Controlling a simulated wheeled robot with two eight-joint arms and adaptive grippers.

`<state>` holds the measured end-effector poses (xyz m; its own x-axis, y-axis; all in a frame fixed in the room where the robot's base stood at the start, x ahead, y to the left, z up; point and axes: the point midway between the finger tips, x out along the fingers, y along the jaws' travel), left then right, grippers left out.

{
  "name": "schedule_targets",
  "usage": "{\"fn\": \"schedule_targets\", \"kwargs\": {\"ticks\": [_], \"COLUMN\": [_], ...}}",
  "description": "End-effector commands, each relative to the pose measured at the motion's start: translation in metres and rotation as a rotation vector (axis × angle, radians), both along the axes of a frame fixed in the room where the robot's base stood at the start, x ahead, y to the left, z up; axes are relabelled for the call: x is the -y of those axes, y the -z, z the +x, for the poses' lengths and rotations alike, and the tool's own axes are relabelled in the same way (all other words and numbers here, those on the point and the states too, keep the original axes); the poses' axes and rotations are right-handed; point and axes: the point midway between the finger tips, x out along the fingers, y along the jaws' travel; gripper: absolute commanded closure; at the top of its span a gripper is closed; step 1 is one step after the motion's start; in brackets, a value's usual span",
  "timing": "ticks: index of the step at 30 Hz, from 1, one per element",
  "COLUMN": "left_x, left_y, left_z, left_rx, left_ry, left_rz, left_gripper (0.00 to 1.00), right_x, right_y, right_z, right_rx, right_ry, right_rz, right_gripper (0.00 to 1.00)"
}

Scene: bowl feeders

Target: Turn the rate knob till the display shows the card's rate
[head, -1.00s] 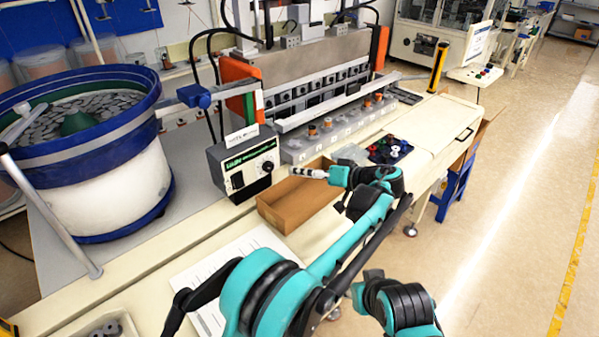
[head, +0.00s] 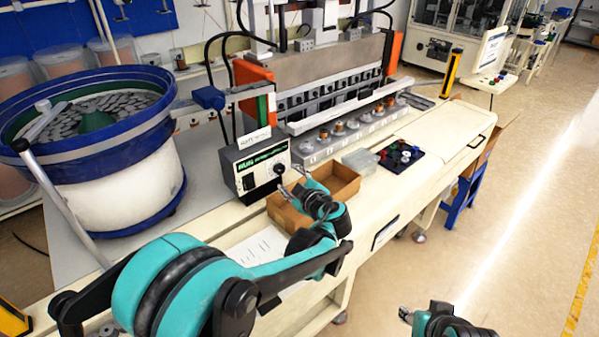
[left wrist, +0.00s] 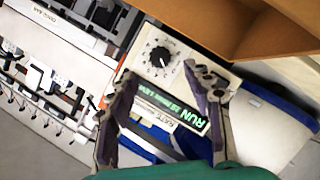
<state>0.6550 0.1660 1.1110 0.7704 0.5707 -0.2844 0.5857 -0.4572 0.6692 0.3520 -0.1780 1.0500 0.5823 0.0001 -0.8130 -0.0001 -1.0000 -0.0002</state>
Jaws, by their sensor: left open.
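The feeder control box (head: 250,180) stands on the bench left of centre, with a black rate knob (head: 278,169) and a lit green display (head: 262,157). The display starts with "RUN"; its number is too small to read surely. A white card (head: 254,138) stands on top, its rate unreadable. My left gripper (head: 291,178) is open, close in front of the knob. In the left wrist view, the knob (left wrist: 159,57) lies between and just beyond the open fingertips (left wrist: 162,76); I see no contact. My right gripper (head: 405,314) is at the lower right, partly visible.
An open cardboard box (head: 340,185) sits right beside the control box, close to my left gripper. The bowl feeder (head: 95,150) stands to the left. A tray of coloured parts (head: 401,157) lies farther right. A printed sheet (head: 258,247) lies under my left arm.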

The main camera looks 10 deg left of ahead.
Motion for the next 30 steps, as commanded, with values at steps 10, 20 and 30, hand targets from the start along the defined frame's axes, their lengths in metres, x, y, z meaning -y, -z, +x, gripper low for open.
{"fn": "schedule_targets", "kwargs": {"ticks": [10, 20, 30], "left_x": [-0.031, -0.04, -0.04], "left_y": [0.018, 0.021, 0.021], "left_z": [0.043, 0.056, 0.055], "left_rx": [-0.002, -0.004, -0.004], "left_ry": [-0.003, -0.001, -0.001], "left_rz": [0.002, 0.004, 0.004], "left_gripper": [0.49, 0.49, 0.99], "right_x": [0.0, 0.0, 0.0], "right_y": [0.015, 0.017, 0.017], "right_z": [0.0, 0.0, 0.0], "right_rx": [0.0, 0.0, 0.0], "right_ry": [0.0, 0.0, 0.0], "right_rz": [0.0, 0.0, 0.0], "right_gripper": [0.6, 0.6, 0.6]}}
